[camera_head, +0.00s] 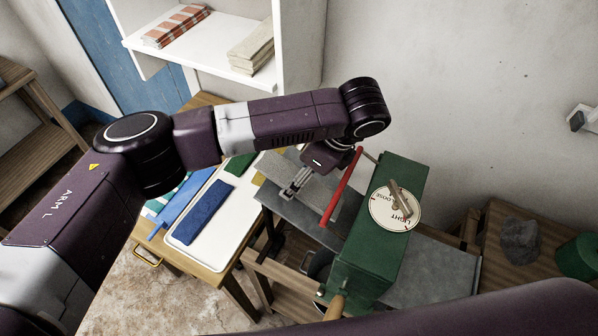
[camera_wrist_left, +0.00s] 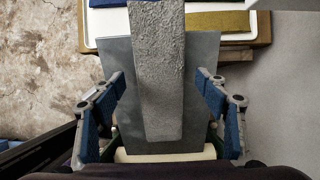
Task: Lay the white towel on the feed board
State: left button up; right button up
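A long textured cloth strip (camera_wrist_left: 158,60), apparently the white towel but grey in this light, lies lengthwise over the grey feed board (camera_wrist_left: 114,62) in the left wrist view. Its far end runs out of the top of that view. In the head view a pale piece of it (camera_head: 274,165) seems to show behind my left gripper (camera_head: 291,190); the board (camera_head: 295,218) is below. My left gripper's fingers also show in the wrist view (camera_wrist_left: 161,88), wide apart on either side of the strip, not touching it. My right gripper is out of view.
The green mangle (camera_head: 382,235) with a round dial and red bar (camera_head: 342,187) stands beside my left gripper. A pale roller (camera_wrist_left: 165,153) is close below the fingers. A white tray (camera_head: 228,228) holds a blue cloth (camera_head: 200,212). Shelves stand behind.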

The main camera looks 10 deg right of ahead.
pick_arm(q)
jog(key=v, duration=1.2)
dwell(0.9)
